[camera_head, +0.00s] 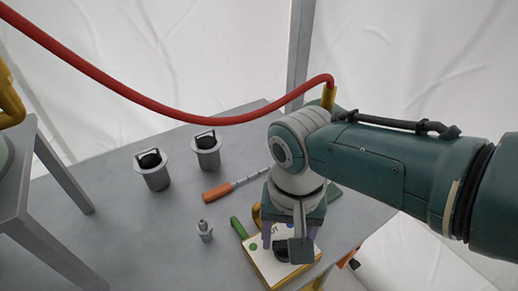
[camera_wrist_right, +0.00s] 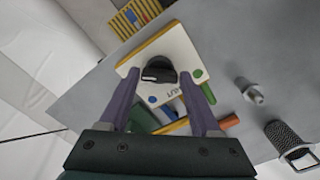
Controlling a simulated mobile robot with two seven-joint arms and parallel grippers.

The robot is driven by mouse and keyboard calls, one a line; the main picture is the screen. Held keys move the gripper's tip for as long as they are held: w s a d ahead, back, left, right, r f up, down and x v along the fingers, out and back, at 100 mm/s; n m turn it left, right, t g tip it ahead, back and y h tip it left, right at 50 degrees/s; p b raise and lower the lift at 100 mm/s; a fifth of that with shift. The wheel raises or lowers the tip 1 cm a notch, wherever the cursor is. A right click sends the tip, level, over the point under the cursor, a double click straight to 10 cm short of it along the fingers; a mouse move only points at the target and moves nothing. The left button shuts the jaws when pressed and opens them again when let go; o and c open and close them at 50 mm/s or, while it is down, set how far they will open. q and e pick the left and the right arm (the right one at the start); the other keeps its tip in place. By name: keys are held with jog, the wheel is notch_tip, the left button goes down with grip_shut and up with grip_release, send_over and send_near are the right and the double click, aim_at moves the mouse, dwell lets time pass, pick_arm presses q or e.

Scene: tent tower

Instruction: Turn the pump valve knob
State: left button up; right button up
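The pump valve knob (camera_wrist_right: 158,70) is a round black knob with a light mark on its front. It stands on a cream panel (camera_wrist_right: 182,48) with green and blue dots. In the head view the knob (camera_head: 282,254) is partly hidden by my right gripper, and the panel (camera_head: 268,268) lies on the grey table. My right gripper (camera_wrist_right: 159,78) is open, with its two purple fingers on either side of the knob in the wrist view. Gaps show between fingers and knob; I cannot tell whether the tips reach its height. My left gripper is not in view.
Two grey canisters (camera_head: 152,170) (camera_head: 207,151), an orange-handled screwdriver (camera_head: 217,192) and a small grey fitting (camera_head: 204,231) stand or lie on the table (camera_head: 110,235). A green handle (camera_head: 238,228) lies beside the panel. A red hose (camera_head: 150,102) runs above the table.

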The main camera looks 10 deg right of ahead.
aim_at(286, 244)
jog(key=o, duration=0.3)
notch_tip(286, 244, up, 10)
jog(key=p, duration=0.6)
